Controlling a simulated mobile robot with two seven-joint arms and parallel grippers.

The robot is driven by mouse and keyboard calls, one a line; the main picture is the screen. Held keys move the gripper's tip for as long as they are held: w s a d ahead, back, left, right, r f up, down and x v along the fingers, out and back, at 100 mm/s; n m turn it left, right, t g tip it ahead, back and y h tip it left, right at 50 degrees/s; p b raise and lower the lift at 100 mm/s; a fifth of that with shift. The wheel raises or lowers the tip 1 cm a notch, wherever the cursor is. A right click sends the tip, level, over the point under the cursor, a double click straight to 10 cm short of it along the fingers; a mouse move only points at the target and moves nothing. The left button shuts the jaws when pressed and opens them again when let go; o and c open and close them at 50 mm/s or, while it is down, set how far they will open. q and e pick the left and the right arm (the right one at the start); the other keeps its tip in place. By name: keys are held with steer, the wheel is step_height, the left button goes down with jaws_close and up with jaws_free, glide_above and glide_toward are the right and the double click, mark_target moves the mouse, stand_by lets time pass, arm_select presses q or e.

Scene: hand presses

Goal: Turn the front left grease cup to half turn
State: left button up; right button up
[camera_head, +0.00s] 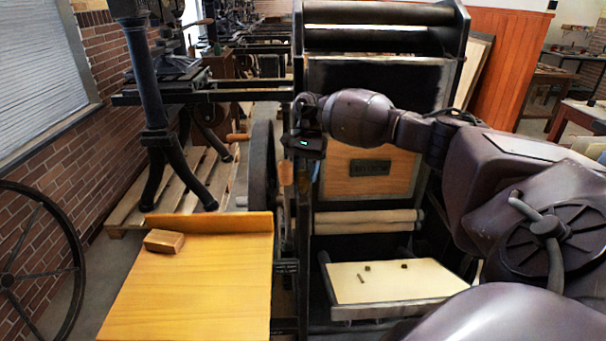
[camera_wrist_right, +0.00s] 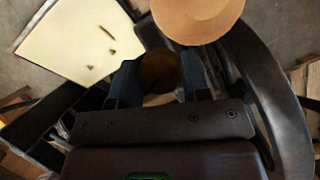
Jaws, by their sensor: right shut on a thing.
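My right gripper (camera_wrist_right: 160,80) is shut on a small round brass-brown grease cup (camera_wrist_right: 159,70), which sits between its two dark fingers in the right wrist view. In the head view my right arm reaches in from the right, and the right gripper (camera_head: 305,147) is at the left side frame of the press (camera_head: 302,200). The cup and fingertips are too dark or hidden to make out there. How far the cup is turned cannot be told. My left gripper is not in view.
A round wooden handle (camera_wrist_right: 196,14) is close beyond the fingers; a wooden grip (camera_head: 286,173) hangs beside the frame. A dark curved wheel rim (camera_wrist_right: 270,85) runs close on the right. A cream board (camera_head: 395,283) bears small pieces. A wooden block (camera_head: 164,241) lies on the yellow table (camera_head: 200,290).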

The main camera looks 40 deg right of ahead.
steer(key=m+t, duration=0.1)
steer(key=m, duration=0.3)
steer(key=shift+t+b, duration=0.4)
steer(key=m+t, duration=0.1)
steer(key=m, duration=0.3)
steer(key=shift+s, duration=0.1)
steer(key=m+t, duration=0.1)
steer(key=m, duration=0.3)
steer(key=shift+r+m+t, duration=0.1)
steer(key=shift+m+t, duration=0.2)
steer(key=shift+t, duration=0.1)
steer(key=shift+m+t+h, duration=0.6)
steer(key=shift+m+h, duration=0.1)
steer(key=shift+m, duration=1.1)
steer(key=shift+s, duration=0.1)
steer(key=o, duration=0.9)
steer(key=v, duration=1)
steer(key=shift+s+d+r, duration=0.1)
steer(key=shift+s+r, duration=0.05)
steer(key=shift+r, duration=0.15)
